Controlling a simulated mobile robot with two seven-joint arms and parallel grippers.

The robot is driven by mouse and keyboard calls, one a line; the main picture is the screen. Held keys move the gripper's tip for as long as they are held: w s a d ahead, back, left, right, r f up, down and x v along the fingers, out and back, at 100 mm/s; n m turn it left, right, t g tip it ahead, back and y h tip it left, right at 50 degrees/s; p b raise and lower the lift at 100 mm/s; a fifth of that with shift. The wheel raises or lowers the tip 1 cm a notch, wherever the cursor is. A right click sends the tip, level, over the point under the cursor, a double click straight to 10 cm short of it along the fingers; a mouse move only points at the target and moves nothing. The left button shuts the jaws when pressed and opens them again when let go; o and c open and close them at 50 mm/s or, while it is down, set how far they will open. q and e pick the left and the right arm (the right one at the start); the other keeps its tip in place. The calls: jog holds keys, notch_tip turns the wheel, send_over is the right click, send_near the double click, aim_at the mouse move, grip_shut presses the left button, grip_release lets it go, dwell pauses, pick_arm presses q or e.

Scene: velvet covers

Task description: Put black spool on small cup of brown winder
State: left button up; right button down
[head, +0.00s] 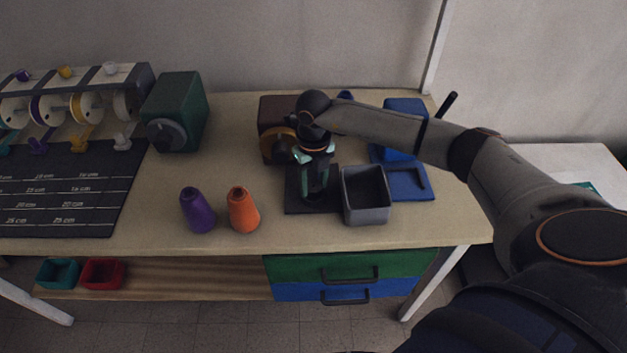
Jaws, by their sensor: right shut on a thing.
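The brown winder (274,106) stands at the back middle of the table, partly hidden by my right arm and wrist. A dark base plate (293,205) lies in front of it. My right gripper (315,187) points down over this plate and is shut on a dark thing, apparently the black spool (314,197). The spool is mostly hidden by the fingers. I cannot make out the small cup, or tell whether the spool touches anything under it. My left gripper is not in view.
A grey open bin (364,219) stands just right of the gripper. Purple (198,212) and orange (242,211) cones stand to the left. A blue winder (403,112) is behind right, a green machine (178,108) at left. The front middle tabletop is clear.

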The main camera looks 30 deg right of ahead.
aim_at(314, 186)
jog(key=shift+f, duration=0.2)
jog(key=shift+c, duration=1.6)
grip_release()
jog(key=shift+r, duration=0.15)
notch_tip(314, 186, up, 12)
jog(key=b, duration=0.1)
